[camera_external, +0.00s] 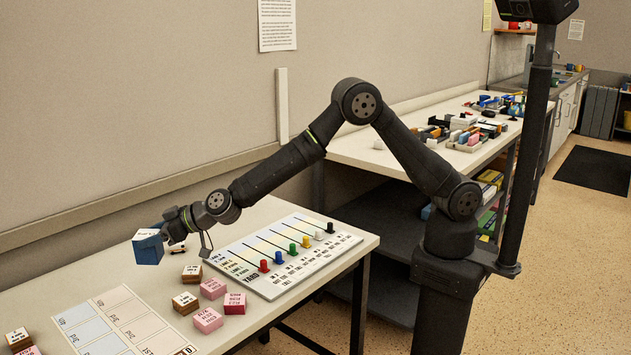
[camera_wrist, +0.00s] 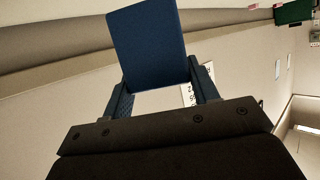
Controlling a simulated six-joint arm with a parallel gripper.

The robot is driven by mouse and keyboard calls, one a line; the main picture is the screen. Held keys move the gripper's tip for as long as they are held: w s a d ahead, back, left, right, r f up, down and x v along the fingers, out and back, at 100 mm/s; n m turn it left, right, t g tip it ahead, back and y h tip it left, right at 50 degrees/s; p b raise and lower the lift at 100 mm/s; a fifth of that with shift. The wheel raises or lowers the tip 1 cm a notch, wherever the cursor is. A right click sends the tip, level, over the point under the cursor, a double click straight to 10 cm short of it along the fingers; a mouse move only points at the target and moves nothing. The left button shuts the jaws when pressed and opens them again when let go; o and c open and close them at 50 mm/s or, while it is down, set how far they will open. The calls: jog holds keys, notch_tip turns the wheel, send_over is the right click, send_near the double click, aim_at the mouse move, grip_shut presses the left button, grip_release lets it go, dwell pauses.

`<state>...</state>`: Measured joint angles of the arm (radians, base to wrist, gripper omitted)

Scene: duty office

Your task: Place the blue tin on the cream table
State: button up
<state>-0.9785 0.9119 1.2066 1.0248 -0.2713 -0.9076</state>
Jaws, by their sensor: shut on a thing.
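The blue tin (camera_external: 148,248), a box shape with a white top bearing dark print, is held in my gripper (camera_external: 169,234) at the left of the external view. In the wrist view the tin (camera_wrist: 148,45) stands out between the two fingers of my gripper (camera_wrist: 163,92), which is shut on it. The tin appears slightly tilted and seems to be above the cream table (camera_external: 75,289); the exact gap beneath it cannot be told. The side of the tin facing the gripper is partly hidden.
Several pink and brown printed blocks (camera_external: 208,320) stand on the table beside a sheet of printed boxes (camera_external: 119,321). A white board with coloured knobs (camera_external: 283,256) lies to the right. A second table (camera_external: 352,149) with clutter stands behind. A dark post (camera_external: 525,150) rises at right.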

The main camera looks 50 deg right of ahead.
jog(key=s+a, duration=0.4)
send_over(140, 337)
notch_tip(140, 337, down, 8)
jog(key=shift+f+n+g, duration=0.3)
jog(key=shift+f, duration=1.35)
jog(key=shift+f, duration=0.15)
jog(key=o, duration=1.1)
jog(key=shift+c, duration=0.2)
